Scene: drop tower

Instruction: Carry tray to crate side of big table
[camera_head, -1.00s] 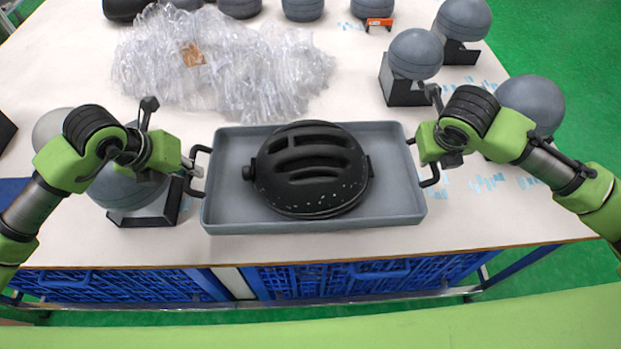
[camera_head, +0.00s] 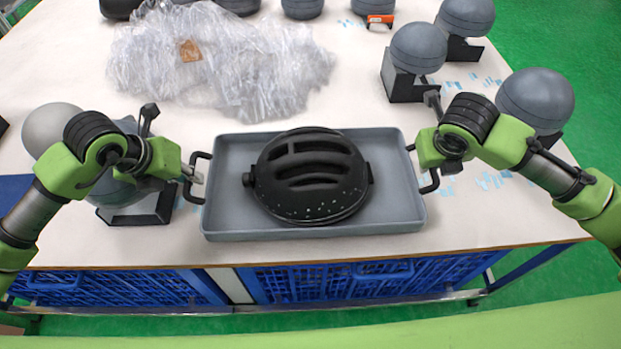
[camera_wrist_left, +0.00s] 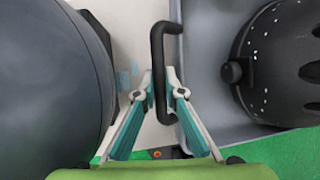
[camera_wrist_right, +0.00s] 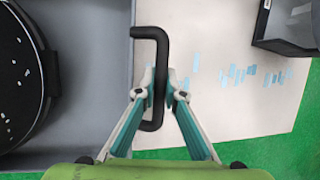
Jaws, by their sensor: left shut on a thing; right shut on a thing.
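The grey tray (camera_head: 228,222) with black side handles is at the front edge of the big table (camera_head: 350,95), in the head view. A black vented helmet (camera_head: 310,178) lies in it. My left gripper (camera_head: 190,172) is shut on the tray's left handle (camera_wrist_left: 158,60); the left wrist view shows its fingers (camera_wrist_left: 160,92) around the bar. My right gripper (camera_head: 430,165) is at the right handle; in the right wrist view its fingers (camera_wrist_right: 160,88) are shut on that handle (camera_wrist_right: 158,50). The tray looks level; I cannot tell whether it touches the table.
A heap of clear plastic (camera_head: 220,65) lies behind the tray. Grey balls on black stands are close by, one (camera_head: 135,190) under my left arm and others at right (camera_head: 418,50) (camera_head: 535,98). Blue crates (camera_head: 340,280) are below the table's front edge.

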